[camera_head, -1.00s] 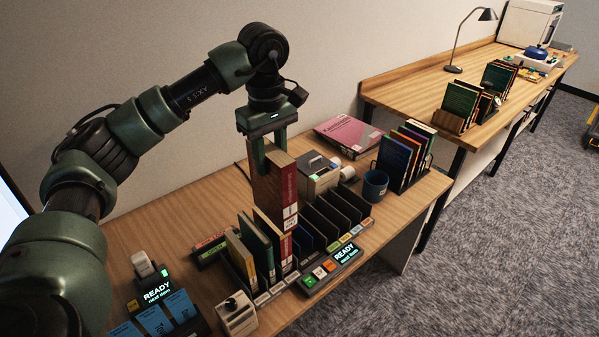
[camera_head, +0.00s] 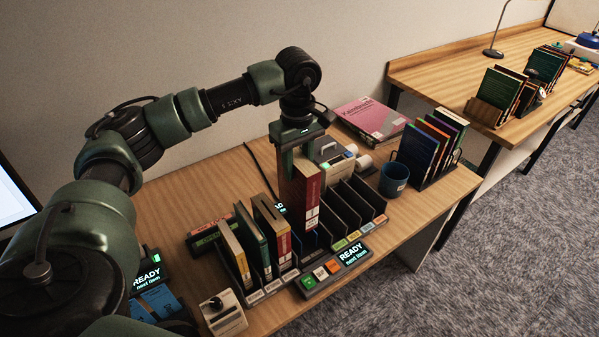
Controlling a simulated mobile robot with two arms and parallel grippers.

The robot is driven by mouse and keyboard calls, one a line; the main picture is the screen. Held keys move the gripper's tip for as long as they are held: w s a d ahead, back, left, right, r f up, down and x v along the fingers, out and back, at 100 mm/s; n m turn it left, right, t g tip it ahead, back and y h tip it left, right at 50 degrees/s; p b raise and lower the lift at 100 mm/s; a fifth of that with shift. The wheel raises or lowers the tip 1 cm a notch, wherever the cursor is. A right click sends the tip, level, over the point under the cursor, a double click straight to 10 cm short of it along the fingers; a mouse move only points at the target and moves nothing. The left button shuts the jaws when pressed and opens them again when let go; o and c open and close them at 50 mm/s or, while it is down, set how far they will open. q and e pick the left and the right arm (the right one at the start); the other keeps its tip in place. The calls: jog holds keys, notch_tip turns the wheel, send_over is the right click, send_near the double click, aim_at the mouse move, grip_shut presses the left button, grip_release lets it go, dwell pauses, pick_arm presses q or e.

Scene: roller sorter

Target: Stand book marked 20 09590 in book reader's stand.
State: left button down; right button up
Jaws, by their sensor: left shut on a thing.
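My left gripper (camera_head: 300,150) is shut on the top of an upright book (camera_head: 312,188) with a red spine, a white label and a brownish cover. The spine print is too small to read. The book is at the slotted rack (camera_head: 352,237), just right of three books standing there: one yellowish (camera_head: 236,256), one green (camera_head: 256,242) and one red-brown (camera_head: 273,228). I cannot tell whether its lower edge is inside a slot. Several dark slots to its right look empty. I cannot tell which piece is the book reader's stand. My right gripper is not in view.
A lit panel reading READY (camera_head: 353,255) sits at the rack's front. A white box with a knob (camera_head: 222,313) is front left.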

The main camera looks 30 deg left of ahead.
pick_arm(q)
notch_tip(320, 180, down, 2)
jog(key=shift+w, duration=0.1)
jog(key=shift+f+b, duration=0.5)
jog(key=shift+f, duration=0.05)
notch_tip(320, 180, down, 7)
jog(key=b, duration=0.5)
jog(key=shift+f+b, duration=0.2)
jog(key=shift+b, duration=0.1)
jog(key=shift+f+b, duration=0.45)
jog(key=shift+f, duration=0.1)
jog(key=c, duration=0.9)
grip_release()
notch_tip(320, 180, up, 8)
jog(key=shift+f+b, duration=0.1)
jog(key=shift+b, duration=0.55)
